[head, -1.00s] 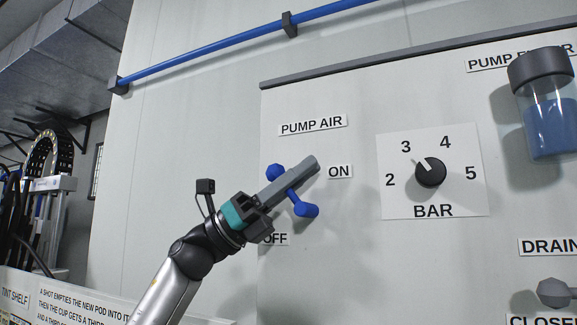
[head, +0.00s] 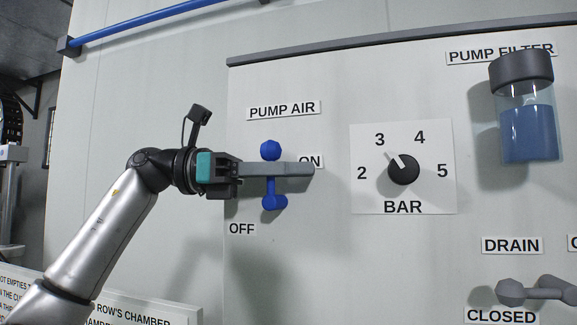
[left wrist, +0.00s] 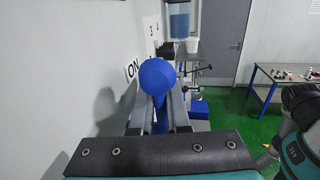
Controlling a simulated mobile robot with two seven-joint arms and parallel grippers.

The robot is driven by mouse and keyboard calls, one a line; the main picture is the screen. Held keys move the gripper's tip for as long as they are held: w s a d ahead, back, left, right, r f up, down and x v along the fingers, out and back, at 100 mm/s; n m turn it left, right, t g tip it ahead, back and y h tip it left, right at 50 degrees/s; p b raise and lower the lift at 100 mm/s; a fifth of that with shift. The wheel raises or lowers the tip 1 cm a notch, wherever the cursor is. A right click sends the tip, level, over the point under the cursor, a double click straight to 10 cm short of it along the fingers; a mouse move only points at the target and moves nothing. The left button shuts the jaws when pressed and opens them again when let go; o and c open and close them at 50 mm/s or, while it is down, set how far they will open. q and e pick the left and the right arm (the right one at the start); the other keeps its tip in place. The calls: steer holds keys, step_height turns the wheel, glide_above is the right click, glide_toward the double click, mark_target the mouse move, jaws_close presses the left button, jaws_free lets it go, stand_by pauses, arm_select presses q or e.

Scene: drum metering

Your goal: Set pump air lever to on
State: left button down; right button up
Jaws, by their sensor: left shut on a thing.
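The blue pump air lever (head: 273,199) is on the white wall panel below the PUMP AIR label (head: 284,110). It stands nearly upright in the head view, its round end (head: 270,150) at the top. The ON label (head: 311,161) is to its right, partly covered by my fingertips; the OFF label (head: 242,229) is lower left. My left gripper (head: 300,170) points right and is shut on the lever between its two ends. In the left wrist view the blue round end (left wrist: 157,76) sits in front of the grey fingers, with blue between them.
A BAR dial (head: 403,169) points near 3, right of the lever. Further right are the blue pump filter bowl (head: 529,130) and grey drain handle (head: 540,292). The left wrist view shows a table (left wrist: 285,80) and green floor.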

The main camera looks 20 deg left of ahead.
arm_select(q)
steer(key=shift+d, duration=0.1)
stand_by(0.3)
steer(key=c, duration=1.2)
jaws_free()
steer(key=shift+d, duration=0.1)
steer(key=shift+a, duration=0.2)
steer(key=b+v, duration=0.1)
steer(key=v, duration=1.4)
steer(key=shift+r, duration=0.15)
